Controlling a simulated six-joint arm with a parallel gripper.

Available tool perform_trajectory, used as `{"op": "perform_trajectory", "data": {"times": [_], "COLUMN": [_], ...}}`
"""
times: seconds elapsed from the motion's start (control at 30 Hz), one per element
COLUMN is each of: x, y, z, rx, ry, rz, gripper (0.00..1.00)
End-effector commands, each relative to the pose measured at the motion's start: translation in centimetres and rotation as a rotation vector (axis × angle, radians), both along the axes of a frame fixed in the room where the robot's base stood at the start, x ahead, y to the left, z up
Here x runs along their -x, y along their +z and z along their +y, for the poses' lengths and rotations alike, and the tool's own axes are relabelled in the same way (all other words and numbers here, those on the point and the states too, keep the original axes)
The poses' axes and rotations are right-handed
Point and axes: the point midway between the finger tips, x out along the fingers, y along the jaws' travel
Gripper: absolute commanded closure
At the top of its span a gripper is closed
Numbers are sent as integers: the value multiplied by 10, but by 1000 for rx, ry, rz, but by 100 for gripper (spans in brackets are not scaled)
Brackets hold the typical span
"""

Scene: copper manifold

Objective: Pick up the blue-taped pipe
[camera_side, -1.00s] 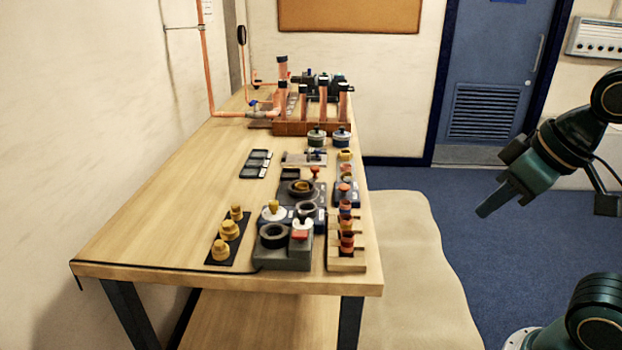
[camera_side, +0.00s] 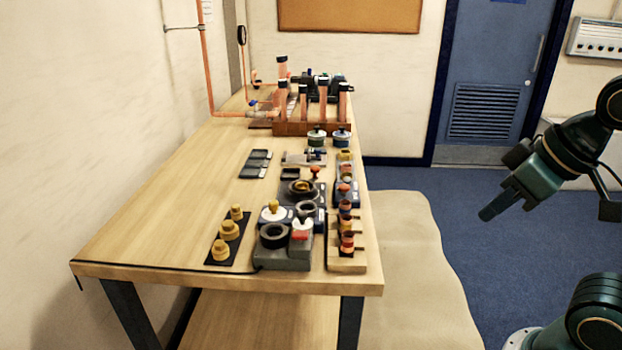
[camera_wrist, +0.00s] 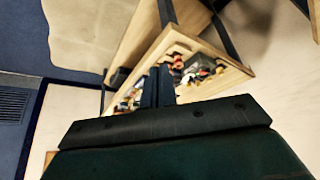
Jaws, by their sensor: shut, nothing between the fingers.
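Several upright copper pipes stand in a wooden rack (camera_side: 312,129) at the far end of the bench in the side view. A tall pipe (camera_side: 282,101) at the rack's left has a dark band partway up, and other pipes (camera_side: 304,106) have dark bands near their tops. At this size I cannot tell which band is blue tape. My gripper (camera_side: 487,214) is shut and empty, in open air to the right of the bench, well apart from the pipes. Its fingers (camera_wrist: 158,82) also show in the wrist view, hiding part of the bench.
The wooden bench (camera_side: 170,200) has clear surface on its left. Yellow fittings (camera_side: 229,230), a grey block with a black ring (camera_side: 285,257) and a stepped wooden rack (camera_side: 346,266) stand near its front. Copper pipework (camera_side: 207,70) runs up the left wall.

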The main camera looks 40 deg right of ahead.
Motion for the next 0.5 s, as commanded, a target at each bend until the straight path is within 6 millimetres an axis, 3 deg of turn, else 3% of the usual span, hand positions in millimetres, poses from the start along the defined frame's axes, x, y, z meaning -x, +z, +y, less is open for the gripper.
{"op": "perform_trajectory", "data": {"times": [0.23,0.5], "x": [0,0], "y": [0,0], "z": [0,0], "rx": [0,0], "ry": [0,0], "rz": [0,0], "gripper": [100,50]}}
